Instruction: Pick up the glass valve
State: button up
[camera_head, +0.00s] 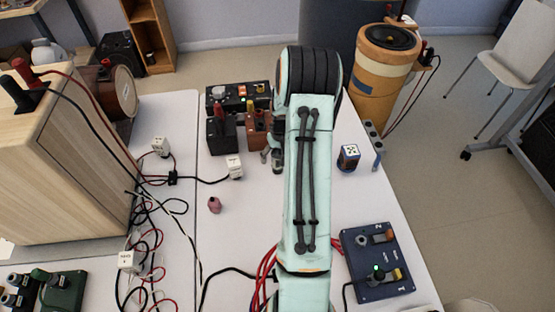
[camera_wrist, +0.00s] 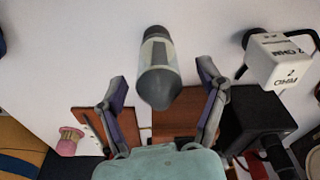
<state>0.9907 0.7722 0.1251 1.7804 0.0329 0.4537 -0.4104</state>
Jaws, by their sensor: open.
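The glass valve, seemingly the grey rounded cylinder (camera_wrist: 157,70) with a dark end and a pale band, is in the upper middle of the wrist view. My gripper (camera_wrist: 165,88) is open, with one purple-padded finger on each side of it. I see a gap between the cylinder and each finger, and nothing is held. In the head view my arm covers most of this area. Only part of my gripper (camera_head: 273,157) shows at the arm's left edge, and I cannot pick out the valve there.
A brown block (camera_wrist: 172,120) and a black box (camera_wrist: 257,118) are close to my fingers. A white 2 OHM cube (camera_wrist: 277,62) and a pink-topped piece (camera_wrist: 68,142) flank them.

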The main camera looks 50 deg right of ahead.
jog(key=c, duration=1.3)
jog(key=shift+o, duration=0.2)
